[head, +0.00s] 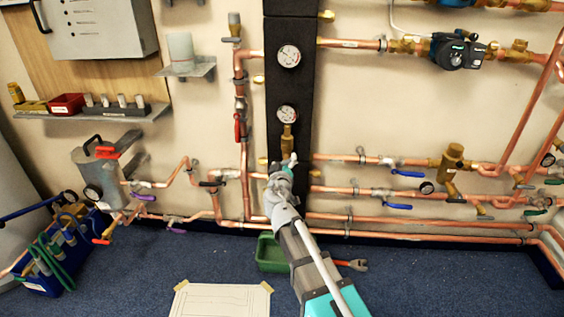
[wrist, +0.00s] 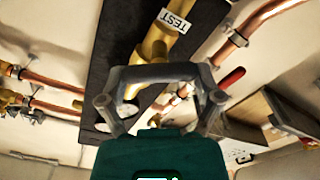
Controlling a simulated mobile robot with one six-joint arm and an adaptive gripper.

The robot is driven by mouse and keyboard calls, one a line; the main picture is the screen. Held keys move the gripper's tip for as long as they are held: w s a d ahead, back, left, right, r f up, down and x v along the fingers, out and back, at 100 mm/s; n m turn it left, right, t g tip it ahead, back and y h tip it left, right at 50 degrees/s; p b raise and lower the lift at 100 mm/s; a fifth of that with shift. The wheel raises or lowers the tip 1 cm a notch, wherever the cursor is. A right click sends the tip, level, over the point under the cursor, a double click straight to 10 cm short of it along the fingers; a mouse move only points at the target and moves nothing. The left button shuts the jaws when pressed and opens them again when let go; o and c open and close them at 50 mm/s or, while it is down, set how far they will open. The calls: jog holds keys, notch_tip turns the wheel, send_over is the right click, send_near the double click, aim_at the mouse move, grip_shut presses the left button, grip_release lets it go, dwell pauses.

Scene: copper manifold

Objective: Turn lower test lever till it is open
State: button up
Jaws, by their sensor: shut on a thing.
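The brass test fitting (head: 287,138) hangs below the lower gauge on the black vertical panel. In the wrist view it is a brass pipe and body (wrist: 154,48) with a white "TEST" label. My gripper (head: 285,166) reaches up to the lower end of this fitting. In the wrist view its two grey fingers arch inward and meet at the brass body (wrist: 160,73). They are shut on the lower test lever, which is mostly hidden by the fingers, so its angle cannot be told.
Copper pipes (head: 380,190) run along the wall on both sides of the panel (head: 291,90). A red lever (head: 238,127) is to the left. A green tray (head: 271,252) sits on the blue floor beside my arm, and a pale board (head: 221,300) lies nearer.

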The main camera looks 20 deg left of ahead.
jog(key=n, duration=0.6)
jog(key=shift+a+f, duration=0.15)
jog(key=shift+f, duration=0.05)
jog(key=n, duration=0.5)
jog(key=shift+f+n, duration=0.1)
jog(key=shift+n, duration=0.2)
jog(key=o, duration=0.9)
jog(key=v, duration=1.2)
